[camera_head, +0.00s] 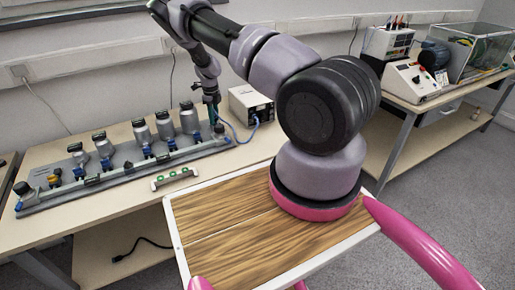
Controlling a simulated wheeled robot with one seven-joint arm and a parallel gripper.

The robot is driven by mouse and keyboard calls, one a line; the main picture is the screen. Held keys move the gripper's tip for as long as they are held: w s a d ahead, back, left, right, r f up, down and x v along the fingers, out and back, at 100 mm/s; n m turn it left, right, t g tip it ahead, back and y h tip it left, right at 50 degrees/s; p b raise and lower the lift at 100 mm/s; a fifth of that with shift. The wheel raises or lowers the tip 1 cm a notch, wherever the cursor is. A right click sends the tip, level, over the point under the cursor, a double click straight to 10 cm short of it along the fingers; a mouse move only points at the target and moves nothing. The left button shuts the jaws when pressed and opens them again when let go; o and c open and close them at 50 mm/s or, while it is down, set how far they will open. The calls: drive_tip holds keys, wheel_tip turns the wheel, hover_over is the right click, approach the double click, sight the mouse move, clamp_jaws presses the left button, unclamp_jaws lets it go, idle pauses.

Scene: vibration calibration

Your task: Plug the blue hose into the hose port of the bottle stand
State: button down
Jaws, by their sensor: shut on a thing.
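The bottle stand (130,180) is a long grey base on the wooden table at left, with several grey bottles with dark caps along it and blue fittings on its front. The blue hose (240,139) loops from a pale box (252,105) at the back right of the table towards the stand's right end. My gripper (213,112) points down above that right end, shut on the blue hose. The jaws are small and dark here, and the hose's tip and the hose port cannot be made out. I cannot tell whether the hose touches the stand.
A small strip with green buttons (174,178) lies in front of the stand. The table (60,155) has free room at its back left. A second bench (412,102) with instruments stands at the right.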

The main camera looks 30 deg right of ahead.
drive_tip(key=shift+m, duration=0.4)
drive_tip(key=c, duration=0.6)
unclamp_jaws()
drive_tip(key=shift+r, duration=0.15)
drive_tip(key=shift+r, duration=2.35)
